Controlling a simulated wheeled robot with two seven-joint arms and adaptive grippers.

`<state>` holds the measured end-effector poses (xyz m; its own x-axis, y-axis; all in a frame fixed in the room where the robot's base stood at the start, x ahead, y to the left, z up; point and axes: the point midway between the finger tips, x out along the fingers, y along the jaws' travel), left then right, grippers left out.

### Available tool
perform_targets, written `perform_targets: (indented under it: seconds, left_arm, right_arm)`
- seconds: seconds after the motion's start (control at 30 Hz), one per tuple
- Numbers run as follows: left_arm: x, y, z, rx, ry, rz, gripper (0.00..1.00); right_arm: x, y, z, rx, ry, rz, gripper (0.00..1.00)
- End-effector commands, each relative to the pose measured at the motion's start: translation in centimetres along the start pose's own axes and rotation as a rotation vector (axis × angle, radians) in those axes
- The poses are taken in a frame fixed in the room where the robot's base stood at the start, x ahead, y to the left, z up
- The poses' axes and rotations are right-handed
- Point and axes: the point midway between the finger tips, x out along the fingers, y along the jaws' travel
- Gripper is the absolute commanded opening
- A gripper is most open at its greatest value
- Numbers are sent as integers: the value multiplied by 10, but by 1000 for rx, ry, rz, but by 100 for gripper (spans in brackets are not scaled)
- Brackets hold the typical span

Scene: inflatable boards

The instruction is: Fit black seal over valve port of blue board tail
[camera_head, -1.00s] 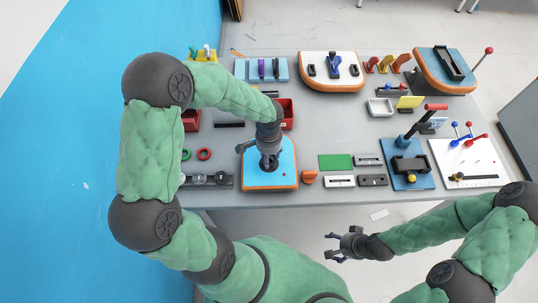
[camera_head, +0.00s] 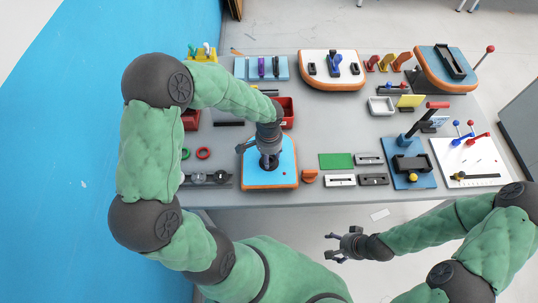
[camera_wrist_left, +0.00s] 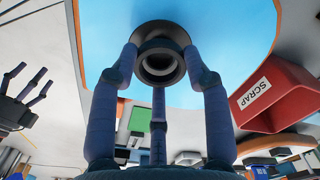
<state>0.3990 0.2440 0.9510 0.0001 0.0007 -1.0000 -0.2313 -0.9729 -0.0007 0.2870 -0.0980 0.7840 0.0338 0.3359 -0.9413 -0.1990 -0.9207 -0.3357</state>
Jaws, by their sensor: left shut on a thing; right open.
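The blue board tail (camera_head: 287,158) with orange edges lies at the front of the grey table; its blue face (camera_wrist_left: 230,35) fills the top of the left wrist view. My left gripper (camera_head: 268,162) points down over it. In the left wrist view, my left gripper's fingers (camera_wrist_left: 160,65) are shut around the black seal (camera_wrist_left: 160,72), a round ring with a hollow middle. A wider dark round part shows right behind it at the board; I cannot tell if the seal is seated on the valve port. My right gripper (camera_head: 338,246) is open and empty, in front of the table.
A red scrap bin (camera_wrist_left: 280,95) stands close beside the board. An orange piece (camera_head: 310,176) lies just right of it. Round dark fittings (camera_head: 207,179) and a red ring (camera_head: 204,153) lie to the left. Grey and white blocks (camera_head: 340,181) and a green mat (camera_head: 336,161) lie to the right.

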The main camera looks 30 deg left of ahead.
Motion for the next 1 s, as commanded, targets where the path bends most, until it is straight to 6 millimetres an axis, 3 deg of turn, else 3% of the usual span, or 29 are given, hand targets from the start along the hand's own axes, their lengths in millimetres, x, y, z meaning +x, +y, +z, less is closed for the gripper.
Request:
perform_targets:
  seconds: [0.7, 0.73, 0.8, 1.0]
  left_arm:
    - [16, 0, 0, 0, 0, 0, 30]
    - [16, 0, 0, 0, 0, 0, 54]
    - [15, 0, 0, 0, 0, 0, 73]
    - [15, 0, 0, 0, 0, 0, 75]
  right_arm:
    - [13, 5, 0, 0, 0, 0, 75]
    - [13, 5, 0, 0, 0, 0, 75]
    - [12, 4, 0, 0, 0, 0, 75]
    - [12, 4, 0, 0, 0, 0, 75]
